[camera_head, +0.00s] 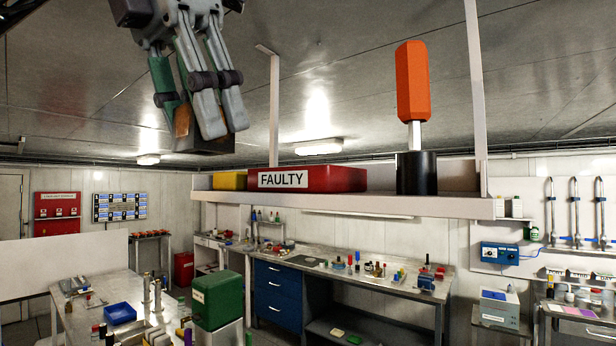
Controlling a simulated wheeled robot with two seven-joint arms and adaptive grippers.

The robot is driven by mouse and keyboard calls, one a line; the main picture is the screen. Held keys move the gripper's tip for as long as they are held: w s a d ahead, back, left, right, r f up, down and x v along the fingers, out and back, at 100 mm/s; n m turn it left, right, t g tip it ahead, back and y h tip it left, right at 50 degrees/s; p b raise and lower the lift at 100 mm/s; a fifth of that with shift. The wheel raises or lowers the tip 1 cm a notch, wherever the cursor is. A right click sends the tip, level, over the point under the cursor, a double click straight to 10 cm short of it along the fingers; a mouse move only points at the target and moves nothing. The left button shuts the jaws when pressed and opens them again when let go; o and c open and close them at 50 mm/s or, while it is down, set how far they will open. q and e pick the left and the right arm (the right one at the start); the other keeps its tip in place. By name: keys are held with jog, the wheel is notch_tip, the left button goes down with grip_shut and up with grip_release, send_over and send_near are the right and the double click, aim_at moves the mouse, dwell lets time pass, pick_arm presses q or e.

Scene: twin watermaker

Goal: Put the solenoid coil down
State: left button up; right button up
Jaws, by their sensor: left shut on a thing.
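My left gripper (198,118) hangs from the top of the view, fingers pointing down. It is shut on the solenoid coil (206,146), a dark block with a copper-brown side that shows below and between the fingertips. The fingers hide the upper part of the coil. The coil is in the air, up and to the left of a red tray (340,179) labelled FAULTY. The tray sits on a pale hanging shelf (400,206); its inside cannot be seen from here. My right gripper is not in view.
A yellow box (230,181) is left of the red tray on the shelf. A black holder (416,174) with an upright orange-handled screwdriver (411,82) stands right of it. A pale post (274,110) rises behind the tray. Cluttered workbenches lie lower down beyond.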

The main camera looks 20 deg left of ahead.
pick_arm(q)
jog(key=w+d, duration=0.2)
jog(key=w, duration=0.3)
jog(key=w+d, duration=0.2)
jog(key=w, duration=0.4)
jog(key=w+d, duration=0.2)
jog(key=w, duration=0.3)
jog(key=shift+w, duration=0.3)
jog(key=shift+s, duration=0.15)
jog(key=shift+f, duration=0.15)
jog(key=shift+f, duration=1.65)
jog(key=shift+f, duration=0.2)
jog(key=o, duration=1.2)
jog(key=shift+o, duration=0.2)
jog(key=shift+r, duration=0.35)
